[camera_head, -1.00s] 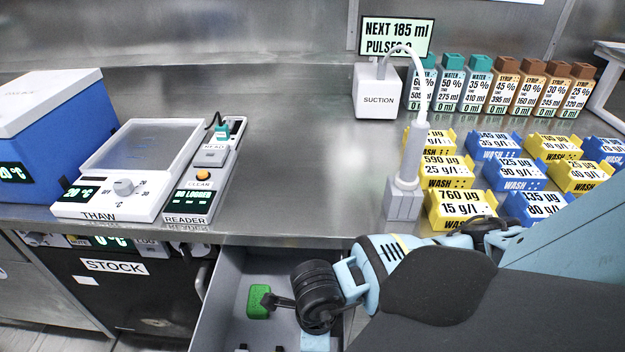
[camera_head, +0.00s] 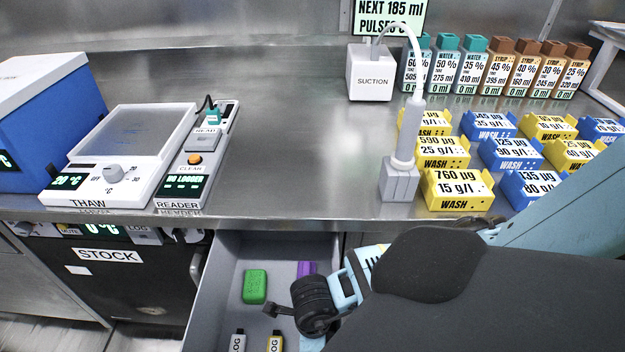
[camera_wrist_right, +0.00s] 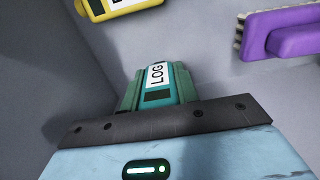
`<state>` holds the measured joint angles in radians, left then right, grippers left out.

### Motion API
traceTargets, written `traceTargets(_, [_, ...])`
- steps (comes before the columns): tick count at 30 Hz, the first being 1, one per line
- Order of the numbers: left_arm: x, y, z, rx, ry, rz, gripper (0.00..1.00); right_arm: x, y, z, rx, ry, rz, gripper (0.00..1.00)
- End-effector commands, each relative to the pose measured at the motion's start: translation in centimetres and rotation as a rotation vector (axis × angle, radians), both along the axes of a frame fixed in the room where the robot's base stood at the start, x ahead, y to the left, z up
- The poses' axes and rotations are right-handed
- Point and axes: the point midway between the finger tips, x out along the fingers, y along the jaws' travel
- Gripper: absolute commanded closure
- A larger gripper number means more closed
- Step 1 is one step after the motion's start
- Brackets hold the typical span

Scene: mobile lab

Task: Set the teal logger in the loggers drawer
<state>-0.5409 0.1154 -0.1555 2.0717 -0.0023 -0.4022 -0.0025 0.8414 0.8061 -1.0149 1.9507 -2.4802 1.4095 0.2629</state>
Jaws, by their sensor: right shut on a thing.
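The teal logger (camera_wrist_right: 158,84), with a white LOG label, is held between the fingers of my right gripper (camera_wrist_right: 157,90) in the right wrist view. A green block (camera_head: 255,286) and a purple item (camera_head: 306,268) lie farther back. The yellow logger (camera_wrist_right: 118,8) and purple item (camera_wrist_right: 283,34) also show in the wrist view. My left gripper is not in view.
Above the drawer is the steel bench with the thaw unit (camera_head: 130,150), the reader (camera_head: 192,165), the suction unit (camera_head: 370,72) and several wash trays (camera_head: 457,187). The black stock cabinet (camera_head: 140,285) is left of the drawer. The middle of the bench is clear.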

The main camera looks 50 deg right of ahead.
Motion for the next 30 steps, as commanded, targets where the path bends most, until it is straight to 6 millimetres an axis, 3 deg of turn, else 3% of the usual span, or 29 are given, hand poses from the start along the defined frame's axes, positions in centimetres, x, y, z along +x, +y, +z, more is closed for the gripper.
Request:
traceTargets(8, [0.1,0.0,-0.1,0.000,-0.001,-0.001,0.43,0.0,0.0,-0.2,0.000,0.000,0.000,1.00])
traceTargets(9, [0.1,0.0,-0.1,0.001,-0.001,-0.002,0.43,0.0,0.0,-0.2,0.000,0.000,0.000,0.67])
traceTargets(14, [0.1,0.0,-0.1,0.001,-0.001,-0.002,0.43,0.0,0.0,-0.2,0.000,0.000,0.000,0.48])
traceTargets(23, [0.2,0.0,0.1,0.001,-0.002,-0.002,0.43,0.0,0.0,0.0,0.000,-0.001,0.000,0.48])
traceTargets(30, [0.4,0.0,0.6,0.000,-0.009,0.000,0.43,0.1,0.0,2.9,0.000,-0.004,0.002,0.48])
